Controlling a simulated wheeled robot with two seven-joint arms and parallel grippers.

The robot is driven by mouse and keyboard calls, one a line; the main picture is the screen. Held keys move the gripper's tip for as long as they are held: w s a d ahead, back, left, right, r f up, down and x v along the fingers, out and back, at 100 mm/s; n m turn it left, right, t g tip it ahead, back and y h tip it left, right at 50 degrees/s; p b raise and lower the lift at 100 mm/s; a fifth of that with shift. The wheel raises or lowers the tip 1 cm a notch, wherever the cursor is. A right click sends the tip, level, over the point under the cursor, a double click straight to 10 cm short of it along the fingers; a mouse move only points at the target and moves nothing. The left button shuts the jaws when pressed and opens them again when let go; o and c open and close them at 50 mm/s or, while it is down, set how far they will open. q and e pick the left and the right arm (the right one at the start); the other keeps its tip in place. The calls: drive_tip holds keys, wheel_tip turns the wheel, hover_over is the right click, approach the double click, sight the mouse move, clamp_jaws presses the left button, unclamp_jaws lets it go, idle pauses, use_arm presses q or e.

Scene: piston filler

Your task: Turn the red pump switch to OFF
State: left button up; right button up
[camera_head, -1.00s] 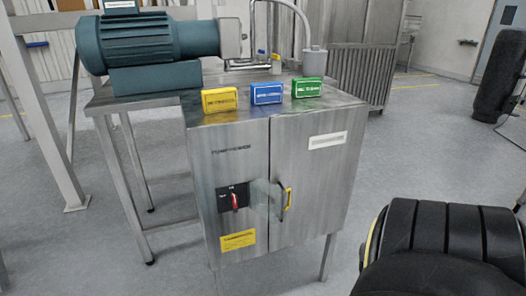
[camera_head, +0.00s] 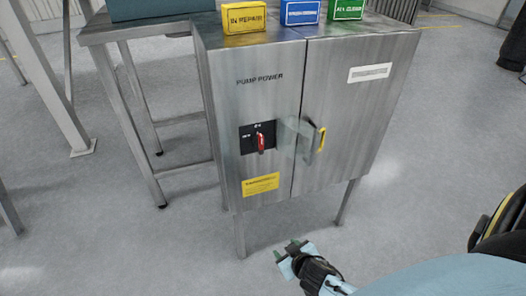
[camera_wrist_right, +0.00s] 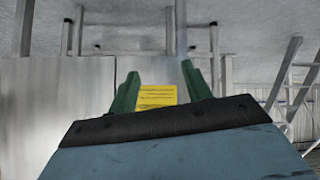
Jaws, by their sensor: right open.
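The red pump switch (camera_head: 261,142) sits on a black plate (camera_head: 247,137) on the left door of the steel cabinet, under the words PUMP POWER. Its red handle hangs about vertical; the small plate lettering is too small to read fully. My right gripper (camera_head: 290,251) is low in front of the cabinet, below the yellow label and apart from the switch. It is open and empty. In the right wrist view its two green fingers (camera_wrist_right: 167,92) stand apart, with the yellow label (camera_wrist_right: 157,96) beyond them. The switch is not clear there. My left gripper is not in view.
A clear hinged piece and yellow-edged handle (camera_head: 321,139) stick out right of the switch. The steel cabinet (camera_head: 345,110) carries yellow, blue and green boxes (camera_head: 244,18) on top. A steel table leg (camera_head: 133,125) stands at left. The floor before the cabinet is clear.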

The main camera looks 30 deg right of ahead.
drive_tip(key=w+r+m+t+b, duration=0.15)
drive_tip(key=w+r+t, duration=0.35)
drive_tip(key=r, duration=0.6)
drive_tip(key=m+t+h+b, duration=0.2)
drive_tip(key=t+b, duration=0.1)
approach(262, 142)
drive_tip(key=b+x, duration=0.1)
drive_tip(key=x, duration=0.7)
drive_tip(key=shift+w+r, duration=0.1)
drive_tip(key=shift+w, duration=0.05)
drive_tip(key=shift+w+d, duration=0.15)
drive_tip(key=shift+w, duration=0.5)
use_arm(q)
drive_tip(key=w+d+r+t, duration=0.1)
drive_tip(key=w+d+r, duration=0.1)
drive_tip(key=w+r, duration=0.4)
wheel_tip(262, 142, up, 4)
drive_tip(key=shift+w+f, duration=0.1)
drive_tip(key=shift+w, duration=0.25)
use_arm(e)
drive_tip(key=shift+w, duration=0.2)
drive_tip(key=c, duration=0.9)
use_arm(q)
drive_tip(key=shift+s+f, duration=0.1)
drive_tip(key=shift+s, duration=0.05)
